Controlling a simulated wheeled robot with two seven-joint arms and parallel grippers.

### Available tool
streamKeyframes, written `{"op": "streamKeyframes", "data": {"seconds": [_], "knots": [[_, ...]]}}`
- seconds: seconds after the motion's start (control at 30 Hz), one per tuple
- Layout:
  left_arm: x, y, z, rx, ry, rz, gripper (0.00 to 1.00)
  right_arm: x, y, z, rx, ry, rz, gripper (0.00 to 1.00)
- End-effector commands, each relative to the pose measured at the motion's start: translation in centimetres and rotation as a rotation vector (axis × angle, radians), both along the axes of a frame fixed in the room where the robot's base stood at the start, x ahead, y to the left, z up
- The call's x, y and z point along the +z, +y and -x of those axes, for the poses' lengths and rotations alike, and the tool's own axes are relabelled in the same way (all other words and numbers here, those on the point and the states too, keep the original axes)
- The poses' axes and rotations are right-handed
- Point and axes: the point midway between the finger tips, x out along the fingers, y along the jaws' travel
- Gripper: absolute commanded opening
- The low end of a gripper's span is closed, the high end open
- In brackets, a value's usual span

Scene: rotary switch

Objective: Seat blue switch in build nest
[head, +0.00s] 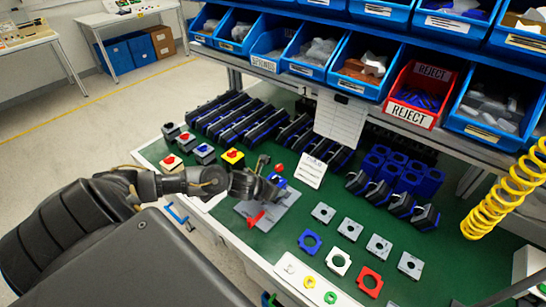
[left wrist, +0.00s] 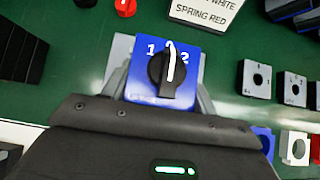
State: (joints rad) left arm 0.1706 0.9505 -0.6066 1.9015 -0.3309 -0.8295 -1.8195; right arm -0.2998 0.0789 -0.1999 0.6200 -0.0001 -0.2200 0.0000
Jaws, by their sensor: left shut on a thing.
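The blue switch (left wrist: 140,82) has a black knob with a white pointer line and the marks 1 and 2. In the head view the blue switch (head: 281,182) is partly hidden by my left gripper (head: 270,188). My left gripper (left wrist: 165,98) is shut on the switch, with grey fingers at its two sides. The grey build nest (head: 286,200), with a red handle (head: 256,219), lies on the green bench under and beside the gripper. I cannot tell whether the switch touches the nest. My right gripper is out of view.
A red knob (head: 279,168) and a label card (head: 311,171) lie just behind. Square plates and coloured rings (head: 310,241) lie to the right. Bins (head: 414,95) hang above the bench.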

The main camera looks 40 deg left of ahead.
Motion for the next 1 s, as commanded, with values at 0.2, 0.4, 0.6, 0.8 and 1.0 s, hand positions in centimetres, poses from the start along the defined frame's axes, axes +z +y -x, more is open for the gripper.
{"op": "streamKeyframes", "data": {"seconds": [0.2,0.4,0.6,0.8,1.0], "knots": [[-0.3,0.0,0.0,0.000,0.000,0.000,0.61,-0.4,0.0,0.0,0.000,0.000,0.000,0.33],[-0.3,0.0,0.0,0.000,0.001,0.000,0.80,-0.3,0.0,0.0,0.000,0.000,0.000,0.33],[-0.2,0.0,0.0,0.000,0.001,0.000,0.80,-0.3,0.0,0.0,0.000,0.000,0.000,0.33],[0.9,0.1,0.8,-0.002,0.000,-0.004,0.80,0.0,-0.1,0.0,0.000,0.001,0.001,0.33],[3.9,0.0,3.8,-0.004,0.000,-0.003,0.80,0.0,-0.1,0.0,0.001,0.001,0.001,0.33]]}}
